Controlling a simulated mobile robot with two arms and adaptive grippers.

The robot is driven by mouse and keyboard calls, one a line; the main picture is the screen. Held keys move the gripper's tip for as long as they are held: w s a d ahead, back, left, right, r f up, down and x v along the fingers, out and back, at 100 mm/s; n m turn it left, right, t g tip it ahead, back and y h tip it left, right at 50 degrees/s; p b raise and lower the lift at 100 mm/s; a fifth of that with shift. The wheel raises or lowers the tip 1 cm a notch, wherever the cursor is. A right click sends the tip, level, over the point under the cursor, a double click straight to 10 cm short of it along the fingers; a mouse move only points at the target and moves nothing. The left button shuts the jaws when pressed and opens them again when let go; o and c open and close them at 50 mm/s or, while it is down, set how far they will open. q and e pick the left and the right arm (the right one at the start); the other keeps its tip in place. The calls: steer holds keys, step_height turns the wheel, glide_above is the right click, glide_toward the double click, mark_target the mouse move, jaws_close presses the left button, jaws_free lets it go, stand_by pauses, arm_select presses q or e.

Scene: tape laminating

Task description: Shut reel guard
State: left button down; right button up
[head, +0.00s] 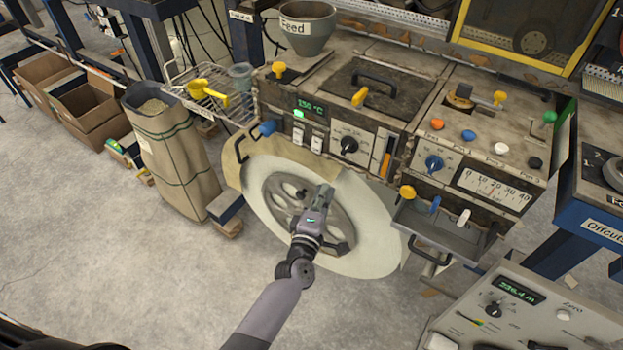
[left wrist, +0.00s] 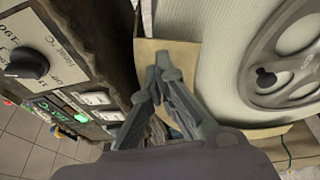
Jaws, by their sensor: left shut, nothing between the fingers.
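A large cream tape reel (head: 362,215) with a grey spoked hub (head: 285,190) stands at the front of the machine, against a tan panel (head: 232,172). In the left wrist view the reel (left wrist: 220,70) is on the right and the tan panel (left wrist: 180,55) is behind my fingers. I cannot tell for sure which part is the reel guard; a yellow-framed panel (head: 460,22) stands at the back right. My left gripper (head: 325,190) is shut and empty, in front of the reel near its hub. The shut fingers also show in the left wrist view (left wrist: 161,65). My right gripper is not in view.
The machine's control panel (head: 345,138) is above the reel. A wire basket (head: 208,90) and a tan sack (head: 170,150) are to the left. A grey tray (head: 440,232) juts out at the right, above a grey console (head: 530,325). The floor at front left is clear.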

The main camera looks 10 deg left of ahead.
arm_select(q)
steer(key=s+d, duration=0.4)
steer(key=s, duration=0.4)
steer(key=s+a+f+m+g+h, duration=0.1)
steer(key=s+f+m+g, duration=0.3)
steer(key=f, duration=0.6)
steer(key=s+a+f+m+g, duration=0.15)
steer(key=s+f+m, duration=0.35)
steer(key=f, duration=0.5)
steer(key=s+f+m+g+h, duration=0.1)
steer(key=s+f+m+g, duration=0.2)
steer(key=s+f, duration=0.55)
steer(key=s+a+f+m+g+y, duration=0.1)
steer(key=s+a+f+m+g, duration=0.1)
steer(key=s+a+f, duration=0.3)
steer(key=s+a+f+m+g+y, duration=0.1)
steer(key=s+a+f+m+g, duration=0.2)
steer(key=s, duration=0.8)
steer(key=s+a+f+m+g+y, duration=0.1)
steer(key=s+a+f+m+g, duration=0.1)
steer(key=s+a+f, duration=0.5)
step_height(320, 180, down, 2)
steer(key=shift+s+a+f+m+g+b, duration=0.2)
steer(key=shift+s+m+g+b, duration=0.3)
steer(key=shift+g, duration=0.25)
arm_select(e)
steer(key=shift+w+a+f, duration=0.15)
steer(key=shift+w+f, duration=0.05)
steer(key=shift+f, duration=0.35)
